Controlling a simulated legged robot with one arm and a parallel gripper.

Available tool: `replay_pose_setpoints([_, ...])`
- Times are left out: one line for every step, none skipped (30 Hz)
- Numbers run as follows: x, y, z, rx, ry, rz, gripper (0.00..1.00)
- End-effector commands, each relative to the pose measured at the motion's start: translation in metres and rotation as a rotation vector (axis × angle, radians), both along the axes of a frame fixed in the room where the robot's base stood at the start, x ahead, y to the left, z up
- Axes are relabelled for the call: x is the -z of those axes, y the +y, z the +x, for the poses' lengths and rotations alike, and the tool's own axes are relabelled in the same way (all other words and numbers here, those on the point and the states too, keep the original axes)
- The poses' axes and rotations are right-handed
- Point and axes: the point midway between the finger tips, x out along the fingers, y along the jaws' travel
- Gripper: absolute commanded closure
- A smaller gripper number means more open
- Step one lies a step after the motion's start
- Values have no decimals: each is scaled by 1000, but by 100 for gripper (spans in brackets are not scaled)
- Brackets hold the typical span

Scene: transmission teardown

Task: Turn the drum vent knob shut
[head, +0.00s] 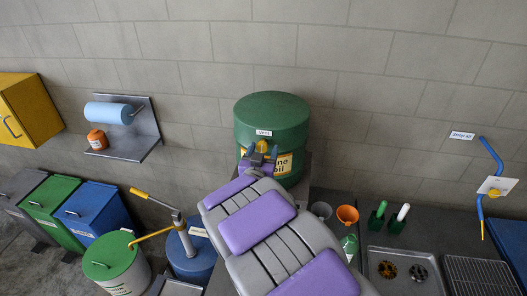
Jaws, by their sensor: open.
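A green drum (271,113) stands on the dark bench against the wall, with a small white vent label (264,133) on its front. A yellow knob (262,146) shows just below that label. My gripper (262,153) is in front of the drum, with its fingers apart and the knob between them in the picture. I cannot tell whether the fingers touch the knob. The lower part of the knob and much of the drum's yellow label (284,163) are hidden by my gripper.
An orange cup (347,215), a green bottle (350,245) and two green holders (376,217) stand right of my arm. A metal tray (397,250) with round parts and a wire rack (482,276) lie farther right. Bins and a pump stand left, below a wall shelf (130,147).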

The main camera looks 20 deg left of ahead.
Motion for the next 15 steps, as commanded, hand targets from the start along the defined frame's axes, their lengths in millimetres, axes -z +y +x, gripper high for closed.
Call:
replay_pose_setpoints([1, 2, 0, -2, 0, -1, 38])
replay_pose_setpoints([1, 2, 0, -3, 1, -1, 41])
replay_pose_setpoints([0, 0, 0, -4, 0, 1, 45])
replay_pose_setpoints([0, -1, -1, -5, 0, 2, 48])
replay_pose_setpoints([0, -1, -1, -6, 0, 3, 51])
replay_pose_setpoints([-1, -3, -1, -7, 0, 5, 55])
replay_pose_setpoints([-2, -5, -2, -9, -1, 6, 57])
replay_pose_setpoints([-3, -6, -2, -11, -1, 7, 60])
replay_pose_setpoints([-4, -8, -3, -11, -2, 8, 64])
replay_pose_setpoints([-4, -8, -3, -12, -2, 9, 67])
replay_pose_setpoints([-4, -8, -4, -12, -2, 9, 70])
replay_pose_setpoints([-4, -8, -4, -12, -2, 8, 74])
replay_pose_setpoints([-4, -7, -4, -10, -2, 8, 77])
replay_pose_setpoints([-4, -6, -4, -9, -2, 7, 79])
replay_pose_setpoints([-3, -5, -4, -7, -2, 6, 83])
